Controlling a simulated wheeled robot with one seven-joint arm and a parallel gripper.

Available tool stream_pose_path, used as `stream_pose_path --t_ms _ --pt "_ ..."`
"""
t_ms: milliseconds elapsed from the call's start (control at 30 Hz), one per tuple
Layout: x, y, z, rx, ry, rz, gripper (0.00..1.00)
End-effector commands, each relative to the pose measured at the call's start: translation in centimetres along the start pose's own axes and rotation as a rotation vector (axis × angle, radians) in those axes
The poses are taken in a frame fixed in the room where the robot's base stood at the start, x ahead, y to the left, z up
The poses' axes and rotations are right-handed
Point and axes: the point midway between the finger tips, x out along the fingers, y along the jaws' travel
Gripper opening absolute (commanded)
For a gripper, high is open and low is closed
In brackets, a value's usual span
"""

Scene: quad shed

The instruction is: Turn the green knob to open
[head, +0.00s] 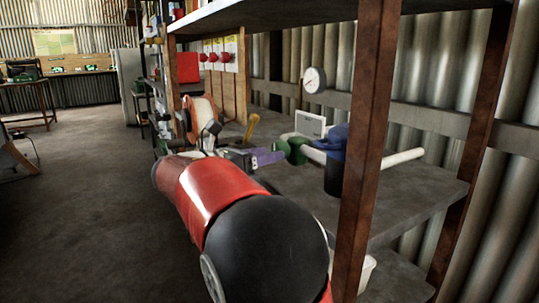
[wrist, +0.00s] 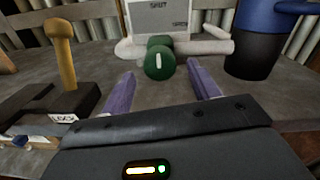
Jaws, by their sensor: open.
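The green knob (wrist: 158,62) is round, with a white upright mark on its face, and sits on a white pipe (wrist: 211,46) above the shelf. It also shows in the head view (head: 292,149), close beyond my fingertips. My gripper (wrist: 160,76) is open and empty, its purple fingers spread to the left and right of the knob's line. The fingertips look just short of the knob; I cannot tell the exact gap. In the head view my gripper (head: 266,158) reaches over the shelf. A grey and white sign (wrist: 160,18) reading "SHUT" stands behind the knob.
A yellow-handled lever (wrist: 62,52) on a dark base with a "LOCK" label stands left of my gripper. A black and blue container (wrist: 262,45) stands to the right. A rusty shelf post (head: 364,145) rises near my arm. A round gauge (head: 314,80) is behind.

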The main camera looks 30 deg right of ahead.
Motion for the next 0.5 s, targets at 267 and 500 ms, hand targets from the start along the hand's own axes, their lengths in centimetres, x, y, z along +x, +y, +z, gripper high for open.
stream_pose_path --t_ms 267,500 --pt "1.8 0.0 0.0 0.0 0.001 0.002 0.61" --pt "1.8 0.0 0.0 0.001 0.001 0.001 0.54"
